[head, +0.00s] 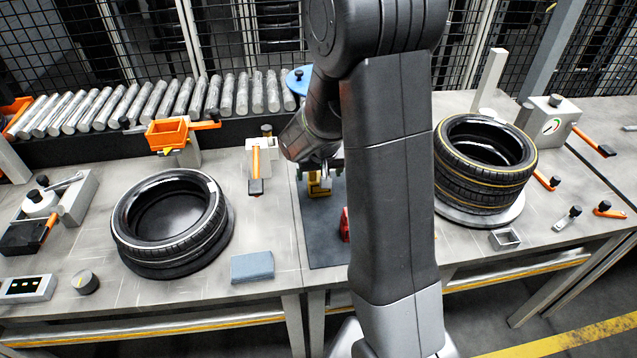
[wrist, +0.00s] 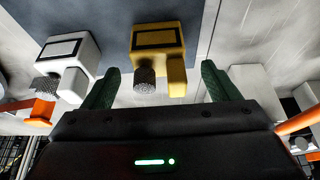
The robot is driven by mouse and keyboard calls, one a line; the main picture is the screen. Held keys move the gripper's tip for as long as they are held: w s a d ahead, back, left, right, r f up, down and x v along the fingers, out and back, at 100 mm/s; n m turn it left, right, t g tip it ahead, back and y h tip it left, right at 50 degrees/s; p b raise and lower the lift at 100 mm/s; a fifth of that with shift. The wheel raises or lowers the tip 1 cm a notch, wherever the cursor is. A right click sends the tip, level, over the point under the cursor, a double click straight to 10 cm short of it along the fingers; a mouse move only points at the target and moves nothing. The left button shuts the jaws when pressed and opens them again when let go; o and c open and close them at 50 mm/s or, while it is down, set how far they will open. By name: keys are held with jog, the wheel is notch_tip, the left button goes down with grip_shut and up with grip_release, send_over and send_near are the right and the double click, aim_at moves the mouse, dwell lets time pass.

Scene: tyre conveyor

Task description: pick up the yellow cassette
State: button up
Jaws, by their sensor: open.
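The yellow cassette (wrist: 157,42) is a boxy piece with a dark rectangular panel and a dark knurled knob. In the wrist view it lies ahead of and between the two green fingertips of my gripper (wrist: 158,84), which are open and apart from it. In the head view the yellow cassette (head: 318,186) shows on the dark mat, just below my gripper (head: 320,167), partly covered by it. A similar white cassette (wrist: 72,58) stands left of the yellow one in the wrist view, near the left fingertip.
The dark mat (head: 322,250) also holds a red item (head: 345,225), partly behind my arm. A tyre (head: 172,220) lies at left and stacked tyres (head: 482,165) at right. A blue-grey block (head: 252,266) lies near the front edge. An orange-handled tool (head: 256,172) stands left of my gripper.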

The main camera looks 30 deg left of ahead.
jog(key=shift+x, duration=2.4)
jog(key=shift+s+d, duration=0.1)
jog(key=shift+d, duration=0.05)
jog(key=c, duration=1.1)
jog(key=shift+c, duration=0.2)
